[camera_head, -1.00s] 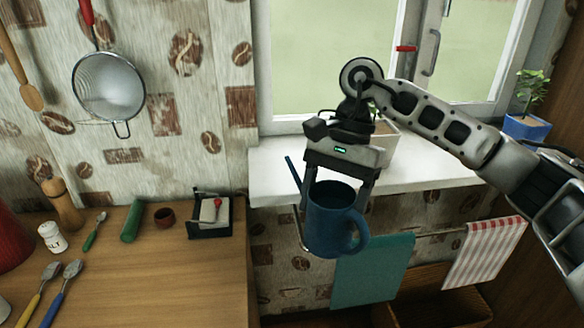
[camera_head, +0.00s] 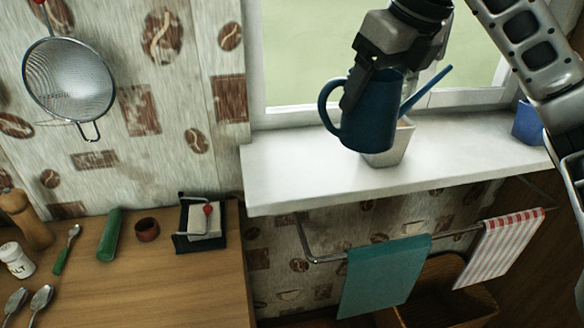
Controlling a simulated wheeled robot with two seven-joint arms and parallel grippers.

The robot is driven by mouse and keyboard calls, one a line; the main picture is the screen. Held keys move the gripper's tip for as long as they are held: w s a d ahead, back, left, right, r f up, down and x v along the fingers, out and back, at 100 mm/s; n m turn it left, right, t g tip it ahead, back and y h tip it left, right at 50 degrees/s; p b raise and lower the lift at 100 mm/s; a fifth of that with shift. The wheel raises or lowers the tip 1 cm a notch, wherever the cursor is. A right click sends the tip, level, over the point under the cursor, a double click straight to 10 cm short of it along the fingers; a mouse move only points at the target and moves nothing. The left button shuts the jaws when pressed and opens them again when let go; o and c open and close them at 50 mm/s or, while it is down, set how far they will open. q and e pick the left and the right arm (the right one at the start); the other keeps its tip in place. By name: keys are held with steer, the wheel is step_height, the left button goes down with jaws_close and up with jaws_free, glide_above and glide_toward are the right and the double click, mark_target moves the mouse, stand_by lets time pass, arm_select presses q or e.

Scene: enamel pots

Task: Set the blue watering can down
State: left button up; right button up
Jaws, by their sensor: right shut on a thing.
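The blue watering can (camera_head: 372,113) hangs upright in my right gripper (camera_head: 372,88), in front of the window and above the white windowsill. Its spout points up to the right and its handle is at the left. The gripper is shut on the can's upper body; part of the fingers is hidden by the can. The can overlaps a pale pot (camera_head: 395,148) on the windowsill (camera_head: 300,170); I cannot tell the gap between the can and the sill. My left gripper is not in view.
A blue pot (camera_head: 528,124) stands at the sill's right end. The sill's left part is bare. The wooden counter (camera_head: 160,285) holds a napkin holder (camera_head: 200,225), a green cylinder (camera_head: 109,236), spoons and a salt jar (camera_head: 15,259). A teal towel (camera_head: 385,275) hangs on a rail.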

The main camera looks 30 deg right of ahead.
steer(key=shift+w+r, duration=0.15)
steer(key=shift+w+a+m, duration=0.1)
steer(key=shift+w+m, duration=0.2)
steer(key=shift+w, duration=0.05)
steer(key=shift+w+a+f+p, duration=0.3)
steer(key=shift+w+a+f, duration=0.5)
steer(key=shift+w+f, duration=1.3)
steer(key=shift+w+a+f+p, duration=0.25)
steer(key=shift+w+a+f, duration=0.5)
steer(key=shift+w+f, duration=1.3)
steer(key=shift+w+a+f+p, duration=0.3)
steer(key=shift+w+a+f, duration=0.5)
steer(key=shift+w+f, duration=1.3)
steer(key=shift+s+f, duration=0.2)
steer(key=shift+f, duration=0.05)
steer(key=o, duration=1.3)
steer(key=shift+f, duration=0.1)
steer(key=shift+o, duration=0.2)
